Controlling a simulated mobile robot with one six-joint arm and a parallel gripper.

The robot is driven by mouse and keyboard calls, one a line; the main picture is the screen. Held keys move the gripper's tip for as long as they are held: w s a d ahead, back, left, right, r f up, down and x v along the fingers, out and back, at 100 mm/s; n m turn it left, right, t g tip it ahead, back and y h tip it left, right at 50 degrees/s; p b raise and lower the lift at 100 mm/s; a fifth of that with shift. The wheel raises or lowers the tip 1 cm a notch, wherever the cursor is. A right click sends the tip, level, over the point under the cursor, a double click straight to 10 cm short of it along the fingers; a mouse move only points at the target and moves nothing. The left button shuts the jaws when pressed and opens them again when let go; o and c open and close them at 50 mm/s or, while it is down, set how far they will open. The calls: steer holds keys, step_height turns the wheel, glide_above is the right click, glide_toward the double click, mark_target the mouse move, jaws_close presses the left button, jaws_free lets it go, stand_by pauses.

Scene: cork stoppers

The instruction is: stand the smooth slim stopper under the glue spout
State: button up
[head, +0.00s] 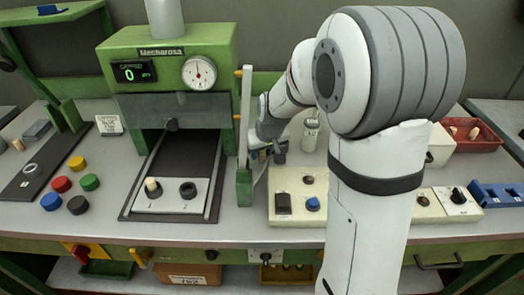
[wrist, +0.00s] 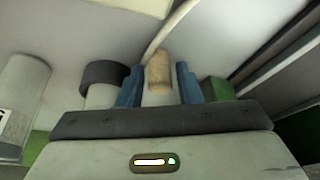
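In the wrist view a tan cork stopper (wrist: 159,71) shows between the two blue fingers of my gripper (wrist: 159,82). Narrow gaps show on both sides of it, so the fingers look open around it. The area below the stopper is pale, and I cannot tell what it rests on. A thin pale curved piece (wrist: 168,33) reaches down near the stopper's top; I cannot tell whether it is the glue spout. In the head view my gripper (head: 278,152) is low beside the green post, partly hidden by my arm, and the stopper between its fingers cannot be made out.
A green machine (head: 145,45) stands left of my gripper, with a plate (head: 170,202) holding a light stopper (head: 152,185) and a dark ring (head: 187,189). A green post (head: 244,185) is close by. A cream button box (head: 290,180) is in front. A red tray (head: 472,130) stands right.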

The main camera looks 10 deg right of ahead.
steer(key=shift+o, duration=0.9)
